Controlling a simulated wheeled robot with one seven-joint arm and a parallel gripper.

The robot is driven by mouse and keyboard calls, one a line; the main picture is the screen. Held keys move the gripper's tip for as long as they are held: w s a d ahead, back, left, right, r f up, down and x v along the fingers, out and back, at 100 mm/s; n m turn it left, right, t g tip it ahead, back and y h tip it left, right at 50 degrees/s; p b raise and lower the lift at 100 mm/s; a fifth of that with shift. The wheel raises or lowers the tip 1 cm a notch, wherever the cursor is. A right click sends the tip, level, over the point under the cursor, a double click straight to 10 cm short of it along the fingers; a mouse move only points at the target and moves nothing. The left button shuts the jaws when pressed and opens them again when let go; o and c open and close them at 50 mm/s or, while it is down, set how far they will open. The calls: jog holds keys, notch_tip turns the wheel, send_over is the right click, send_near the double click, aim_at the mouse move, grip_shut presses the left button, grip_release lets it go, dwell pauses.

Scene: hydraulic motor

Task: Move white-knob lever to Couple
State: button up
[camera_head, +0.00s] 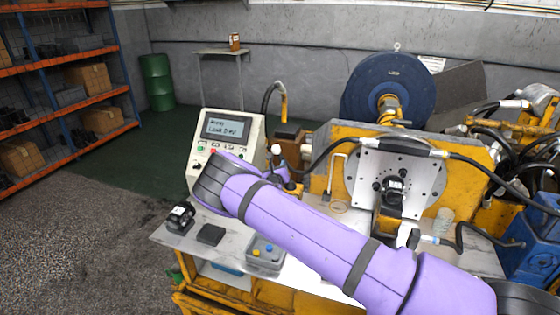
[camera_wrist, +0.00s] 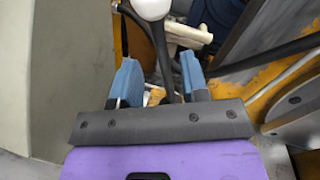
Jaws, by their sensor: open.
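The white-knob lever has a round white knob (camera_wrist: 152,8) at the top edge of the wrist view, on a dark shaft (camera_wrist: 165,55) that runs down between my fingers. In the head view the white knob (camera_head: 276,149) stands just right of the control box. My gripper (camera_wrist: 158,68) is open, its two blue fingers on either side of the shaft, below the knob in the picture. Gaps show between the shaft and both fingers. In the head view my purple arm hides the lever's lower part. No Couple marking is legible.
A control box with a screen (camera_head: 227,127) stands left of the lever. The yellow machine (camera_head: 322,180) with a round plate (camera_head: 395,178) and black hoses is to the right. A grey box with buttons (camera_head: 265,254) and small black parts (camera_head: 181,217) lie on the bench.

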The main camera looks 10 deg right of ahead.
aim_at(280, 160)
jog(key=shift+x, duration=2.95)
grip_shut()
